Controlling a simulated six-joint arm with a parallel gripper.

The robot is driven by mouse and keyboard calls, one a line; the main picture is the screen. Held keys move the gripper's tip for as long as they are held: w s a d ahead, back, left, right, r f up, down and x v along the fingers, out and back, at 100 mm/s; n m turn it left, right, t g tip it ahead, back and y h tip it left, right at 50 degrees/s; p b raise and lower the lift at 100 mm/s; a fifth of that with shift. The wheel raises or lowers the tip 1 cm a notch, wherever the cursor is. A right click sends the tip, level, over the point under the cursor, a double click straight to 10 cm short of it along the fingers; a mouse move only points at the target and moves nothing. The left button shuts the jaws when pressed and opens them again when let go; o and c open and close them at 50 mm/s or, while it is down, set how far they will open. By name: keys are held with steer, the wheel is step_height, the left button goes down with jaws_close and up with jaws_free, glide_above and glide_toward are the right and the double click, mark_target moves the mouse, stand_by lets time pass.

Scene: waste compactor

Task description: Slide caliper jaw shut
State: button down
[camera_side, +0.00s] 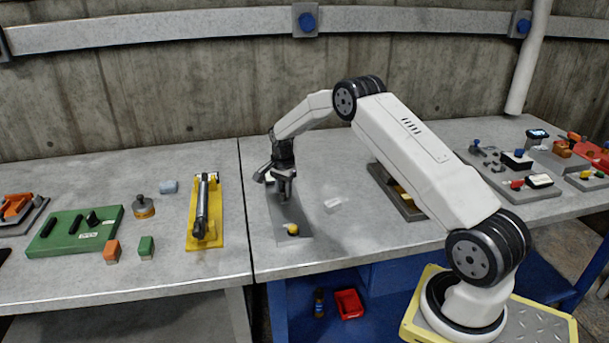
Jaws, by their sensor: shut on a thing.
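A flat grey plate (303,237) lies on the bench, just right of the gap between the two table tops. A small yellow knob (292,230) stands near its front end. I take this plate to be the caliper's base, but the caliper is too small to make out clearly. My gripper (284,197) points down over the middle of the plate, behind the yellow knob and apart from it. It is shut on a small part there, which I take to be the caliper jaw. The fingers hide most of that part, and the jaw's gap cannot be seen.
A yellow tray with a metal cylinder (203,205) lies to the left, beside a green board (74,232) and small blocks. A grey fixture (408,207) sits right, partly behind my arm. Bench between plate and fixture is mostly clear.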

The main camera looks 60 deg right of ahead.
mark_target(283, 190)
steer(key=shift+w+d+r, duration=0.1)
steer(key=shift+w+d, duration=0.15)
steer(key=shift+d, duration=0.05)
steer(key=c, duration=0.6)
jaws_free()
steer(key=shift+o, duration=1)
steer(key=shift+r, duration=3.85)
steer(key=shift+a, duration=0.1)
